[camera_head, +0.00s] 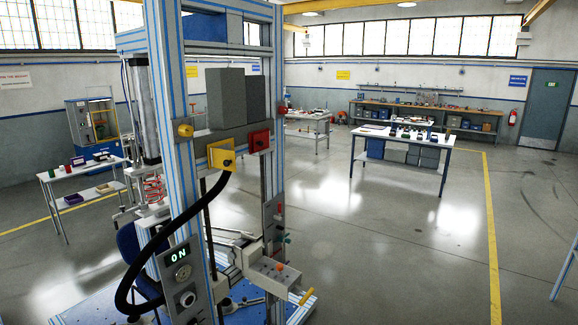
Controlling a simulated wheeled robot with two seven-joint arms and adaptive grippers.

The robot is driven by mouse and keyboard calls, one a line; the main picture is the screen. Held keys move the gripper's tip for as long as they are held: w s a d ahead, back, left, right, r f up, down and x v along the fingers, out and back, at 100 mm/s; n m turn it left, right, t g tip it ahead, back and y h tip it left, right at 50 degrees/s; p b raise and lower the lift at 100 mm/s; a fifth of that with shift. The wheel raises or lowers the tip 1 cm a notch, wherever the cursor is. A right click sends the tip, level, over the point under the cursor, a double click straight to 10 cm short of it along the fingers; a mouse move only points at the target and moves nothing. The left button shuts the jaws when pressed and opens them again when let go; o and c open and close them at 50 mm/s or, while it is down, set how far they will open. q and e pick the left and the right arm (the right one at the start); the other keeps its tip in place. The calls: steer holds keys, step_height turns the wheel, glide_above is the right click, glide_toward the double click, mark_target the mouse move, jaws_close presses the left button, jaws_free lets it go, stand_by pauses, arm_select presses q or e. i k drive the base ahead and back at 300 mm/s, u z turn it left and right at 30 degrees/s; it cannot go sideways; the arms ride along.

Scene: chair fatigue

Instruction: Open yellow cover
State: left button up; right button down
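A yellow square piece (221,155), which looks like the yellow cover, is on the front of the tall blue-and-grey test frame (180,90). A control panel (182,272) with a lit "ON" display is below. Neither of my grippers shows in the head view.
A grey box (275,273) with an orange button and a yellow handle (307,297) juts from the frame's lower right. A blue chair part (128,244) is behind the hose. White workbenches (400,160) stand farther back. The floor to the right is clear.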

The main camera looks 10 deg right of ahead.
mark_target(222, 159)
steer(key=u, duration=0.8)
steer(key=k, duration=0.15)
steer(key=z, duration=1.85)
steer(key=i, duration=0.65)
steer(key=u, duration=0.7)
steer(key=i, duration=0.55)
steer(key=u, duration=0.55)
